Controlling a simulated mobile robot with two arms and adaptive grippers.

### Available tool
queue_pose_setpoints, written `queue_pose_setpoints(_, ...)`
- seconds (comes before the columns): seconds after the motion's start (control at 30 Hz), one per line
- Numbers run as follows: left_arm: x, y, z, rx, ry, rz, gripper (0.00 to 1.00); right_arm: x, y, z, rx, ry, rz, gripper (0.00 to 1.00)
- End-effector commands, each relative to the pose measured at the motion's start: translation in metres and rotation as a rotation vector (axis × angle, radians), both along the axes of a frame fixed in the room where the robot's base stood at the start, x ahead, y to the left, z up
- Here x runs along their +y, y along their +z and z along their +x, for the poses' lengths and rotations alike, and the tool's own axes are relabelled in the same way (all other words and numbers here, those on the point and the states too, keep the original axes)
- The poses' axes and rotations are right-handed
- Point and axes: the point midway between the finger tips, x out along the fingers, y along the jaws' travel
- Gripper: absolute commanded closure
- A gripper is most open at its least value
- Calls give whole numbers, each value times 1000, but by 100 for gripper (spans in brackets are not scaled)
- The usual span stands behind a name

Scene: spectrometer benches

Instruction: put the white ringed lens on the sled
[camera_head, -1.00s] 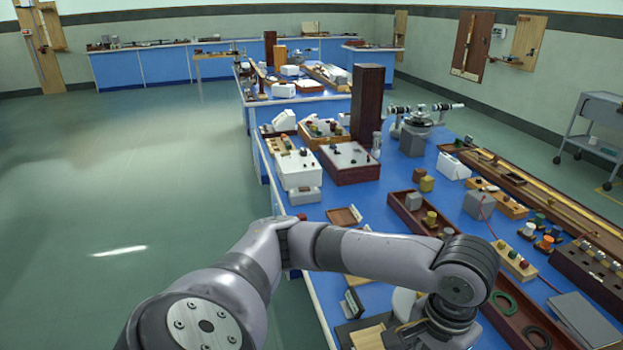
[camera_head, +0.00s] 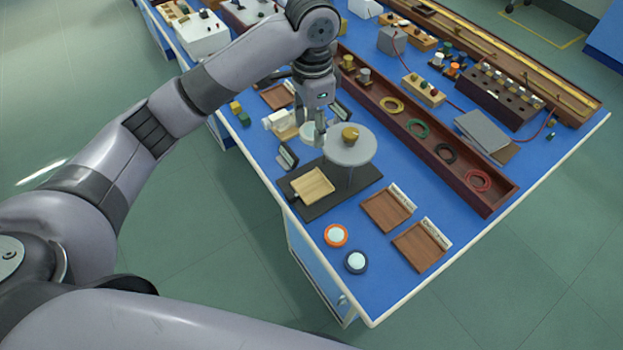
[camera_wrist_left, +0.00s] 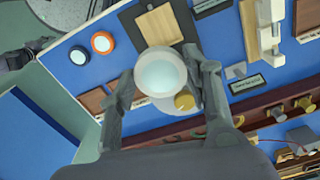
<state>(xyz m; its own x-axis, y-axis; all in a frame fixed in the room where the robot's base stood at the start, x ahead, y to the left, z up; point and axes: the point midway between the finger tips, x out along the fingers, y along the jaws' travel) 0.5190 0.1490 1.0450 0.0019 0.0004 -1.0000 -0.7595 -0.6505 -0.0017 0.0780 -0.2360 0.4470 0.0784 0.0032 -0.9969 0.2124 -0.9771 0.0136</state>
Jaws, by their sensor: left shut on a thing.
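My left gripper (camera_head: 314,138) is shut on the white ringed lens (camera_head: 308,131), above the table. In the left wrist view the lens (camera_wrist_left: 160,76) is a pale disc in a white ring between my fingers (camera_wrist_left: 165,82). A pale wooden square with a small tab, which looks like the sled (camera_head: 312,186), sits on a dark base plate (camera_head: 347,196). The lens is above and behind it in the head view, apart from it. The sled (camera_wrist_left: 158,30) also shows beyond the lens in the left wrist view.
A grey round table (camera_head: 350,155) with a brass piece (camera_head: 350,134) stands right beside my gripper. An orange-ringed lens (camera_head: 336,236) and a dark-ringed lens (camera_head: 355,262) lie near the front edge. Wooden trays (camera_head: 421,248) and a long ring box (camera_head: 497,196) are at right.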

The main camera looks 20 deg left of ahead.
Motion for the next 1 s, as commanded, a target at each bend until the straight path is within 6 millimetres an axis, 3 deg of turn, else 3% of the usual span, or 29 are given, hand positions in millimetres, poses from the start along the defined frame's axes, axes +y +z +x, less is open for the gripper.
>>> queue_pose_setpoints(0.3,1,-85,-2,7,3,3,83,1,9,10,-16,0,1,60)
queue_pose_setpoints(0.5,1,-129,-2,3,2,1,83,1,13,10,-17,0,2,60)
queue_pose_setpoints(1.0,1,-185,-1,2,2,1,83,1,18,9,-15,0,1,60)
